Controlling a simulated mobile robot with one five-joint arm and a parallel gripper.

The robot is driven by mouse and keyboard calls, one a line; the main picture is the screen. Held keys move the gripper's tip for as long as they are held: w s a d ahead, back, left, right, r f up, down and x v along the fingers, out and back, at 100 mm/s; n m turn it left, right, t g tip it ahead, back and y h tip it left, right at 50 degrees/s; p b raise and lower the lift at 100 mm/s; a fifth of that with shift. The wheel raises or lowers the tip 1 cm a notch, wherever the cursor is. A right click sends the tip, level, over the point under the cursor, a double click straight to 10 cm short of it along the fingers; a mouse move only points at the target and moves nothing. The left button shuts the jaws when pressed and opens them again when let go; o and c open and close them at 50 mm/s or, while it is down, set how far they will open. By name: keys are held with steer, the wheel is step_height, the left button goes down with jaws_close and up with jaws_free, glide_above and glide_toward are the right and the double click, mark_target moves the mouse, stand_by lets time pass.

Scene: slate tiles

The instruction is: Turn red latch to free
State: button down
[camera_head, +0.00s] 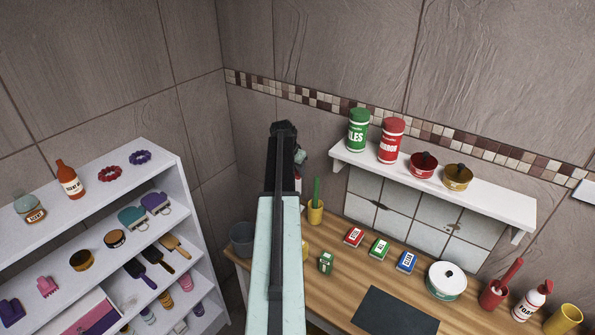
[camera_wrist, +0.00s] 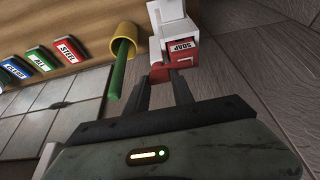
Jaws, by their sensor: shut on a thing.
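A white wall-side dispenser (camera_wrist: 170,22) with a red label reading like "SOAP" (camera_wrist: 184,47) shows at the top middle of the wrist view, which looks tilted over. A red latch-like part (camera_wrist: 160,72) sits at its near end. My gripper (camera_wrist: 161,79) has its two dark fingers on either side of this red part and is shut on it. Whether the latch is turned is hard to tell. In the head view my arm covers the fingers and most of the dispenser; only a small pale and red bit (camera_head: 298,182) shows beside it.
A yellow cup (camera_head: 315,213) with a green stick stands close by on the wooden counter (camera_head: 340,262). Small red, green and blue boxes (camera_head: 380,248) and a white lidded pot (camera_head: 447,281) stand to the right. A white shelf unit (camera_head: 180,165) stands left.

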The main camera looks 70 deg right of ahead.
steer(key=shift+n, duration=0.3)
steer(key=n, duration=0.1)
steer(key=n+t, duration=0.1)
steer(key=n, duration=0.1)
steer(key=shift+s+n+t, duration=0.2)
steer(key=shift+n+t, duration=0.1)
steer(key=n+t, duration=0.1)
steer(key=n, duration=0.1)
steer(key=n+t, duration=0.1)
steer(key=n, duration=0.2)
steer(key=shift+s+y, duration=0.1)
steer(key=shift+y, duration=0.2)
steer(key=n+t+y, duration=0.1)
steer(key=n, duration=0.3)
steer(key=shift+d+n, duration=0.15)
steer(key=shift+n, duration=0.25)
steer(key=shift+s+n+t+y, duration=0.15)
steer(key=shift+n+t+y, duration=0.4)
steer(key=shift+n, duration=1.35)
steer(key=shift+y, duration=0.25)
steer(key=c, duration=1.1)
jaws_free()
